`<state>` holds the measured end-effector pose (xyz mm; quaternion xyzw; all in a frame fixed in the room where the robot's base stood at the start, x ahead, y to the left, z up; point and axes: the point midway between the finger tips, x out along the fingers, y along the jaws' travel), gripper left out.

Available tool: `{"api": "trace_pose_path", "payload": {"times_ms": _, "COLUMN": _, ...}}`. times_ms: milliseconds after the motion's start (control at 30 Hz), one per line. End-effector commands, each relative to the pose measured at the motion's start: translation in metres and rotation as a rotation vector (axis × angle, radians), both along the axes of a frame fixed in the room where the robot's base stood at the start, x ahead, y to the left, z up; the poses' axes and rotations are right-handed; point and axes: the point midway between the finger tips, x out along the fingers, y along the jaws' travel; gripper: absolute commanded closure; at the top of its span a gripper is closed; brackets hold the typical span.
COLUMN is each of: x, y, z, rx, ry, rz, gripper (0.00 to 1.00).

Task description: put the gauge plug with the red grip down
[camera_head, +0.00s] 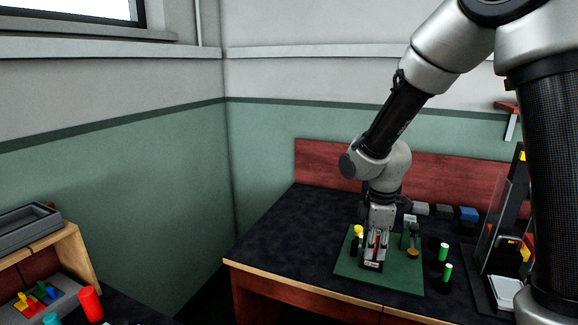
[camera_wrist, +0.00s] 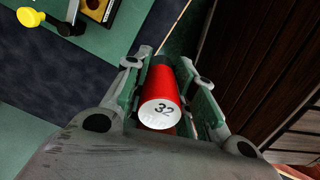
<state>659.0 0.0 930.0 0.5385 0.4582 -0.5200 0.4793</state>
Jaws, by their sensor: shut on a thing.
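The gauge plug with the red grip (camera_wrist: 166,82) is between the fingers of my gripper (camera_wrist: 168,88) in the wrist view. Its white end face, marked 32, faces the camera, and its far end is dark and partly hidden. In the head view, my gripper (camera_head: 376,250) points down over the green mat (camera_head: 343,268) on the dark table, with a strip of the red grip (camera_head: 377,240) showing between the fingers. Whether the plug touches anything below cannot be told.
A yellow-topped piece (camera_head: 358,231) stands left of my gripper; a yellow knob (camera_wrist: 29,17) shows in the wrist view. Grey and blue blocks (camera_head: 467,214) lie behind. The table's left part is clear.

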Motion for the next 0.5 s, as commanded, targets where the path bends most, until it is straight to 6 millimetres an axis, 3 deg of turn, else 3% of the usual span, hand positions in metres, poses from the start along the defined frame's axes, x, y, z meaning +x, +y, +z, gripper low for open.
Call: {"api": "trace_pose_path", "payload": {"times_ms": 500, "x": 0.0094, "y": 0.0033, "z": 0.0031, "rx": 0.001, "ry": -0.002, "rz": -0.328, "gripper": 1.00}}
